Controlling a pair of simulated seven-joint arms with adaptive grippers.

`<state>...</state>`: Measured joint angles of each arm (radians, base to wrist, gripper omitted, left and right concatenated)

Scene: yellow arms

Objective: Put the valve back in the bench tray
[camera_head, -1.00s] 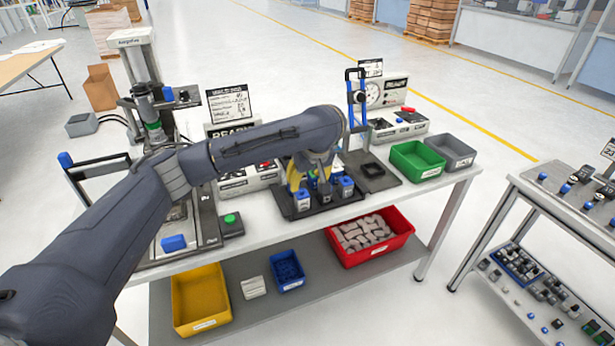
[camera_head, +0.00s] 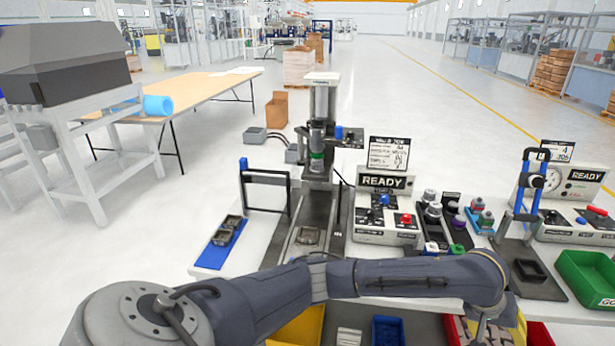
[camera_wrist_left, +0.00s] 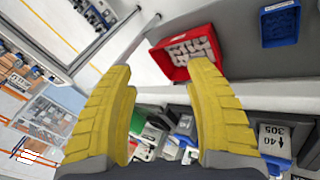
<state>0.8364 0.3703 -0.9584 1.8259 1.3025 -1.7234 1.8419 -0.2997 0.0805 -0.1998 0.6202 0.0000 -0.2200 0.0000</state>
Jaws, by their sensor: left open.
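Several capped valves (camera_head: 432,214) stand on a dark bench tray (camera_head: 466,238) right of the middle of the bench in the head view. Their caps are grey, purple and teal. I cannot tell which one is the task's valve. My left arm crosses the front of the bench, and its gripper is partly cut off at the bottom of the head view. In the left wrist view the left gripper (camera_wrist_left: 165,100) has its two yellow fingers wide apart with nothing held between them. A label marked 40 305 (camera_wrist_left: 275,140) shows beside the right finger. My right gripper is not seen.
A press station (camera_head: 318,150) and a READY box (camera_head: 385,205) stand behind my arm. A blue-handled fixture (camera_head: 530,195) and a green bin (camera_head: 588,282) are to the right. A red bin (camera_wrist_left: 172,62) of grey parts and a blue bin (camera_wrist_left: 280,22) lie below the bench.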

